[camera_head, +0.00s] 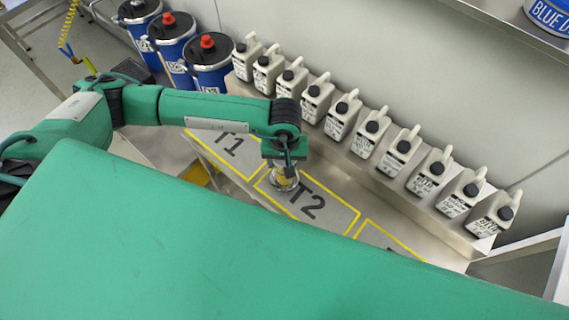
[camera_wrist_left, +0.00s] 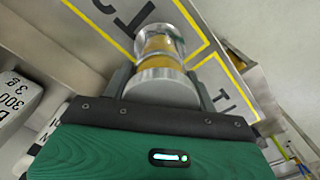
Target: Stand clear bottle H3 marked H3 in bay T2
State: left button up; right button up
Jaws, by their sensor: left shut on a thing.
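My left gripper (camera_head: 284,168) is shut on a clear bottle (camera_head: 284,179) with amber contents, over the left part of bay T2 (camera_head: 325,203). In the left wrist view the bottle (camera_wrist_left: 160,45) sits between the two fingers (camera_wrist_left: 160,82), its pale metallic cap toward the gripper. Its marking cannot be read. I cannot tell whether its base touches the bay surface. Bay T2 is a grey panel outlined in yellow, with no other object seen on it. My right gripper is not in view.
Bay T1 (camera_head: 225,150) lies left of T2, and another yellow-outlined bay (camera_head: 385,240) lies to the right. A row of several pale jugs (camera_head: 342,118) stands on a ledge behind the bays. Blue drums (camera_head: 208,68) stand at the back left. My green body covers the foreground.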

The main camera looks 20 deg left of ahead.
pick_arm(q)
notch_tip(320, 180, down, 2)
jog(key=shift+f, duration=0.45)
jog(key=o, duration=1.7)
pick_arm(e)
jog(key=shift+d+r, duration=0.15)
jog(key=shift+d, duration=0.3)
pick_arm(q)
jog(key=shift+r, duration=0.1)
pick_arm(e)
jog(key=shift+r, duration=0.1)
pick_arm(q)
jog(key=shift+r, duration=0.2)
notch_tip(320, 180, up, 10)
jog(key=b, duration=0.3)
jog(key=shift+r, duration=0.8)
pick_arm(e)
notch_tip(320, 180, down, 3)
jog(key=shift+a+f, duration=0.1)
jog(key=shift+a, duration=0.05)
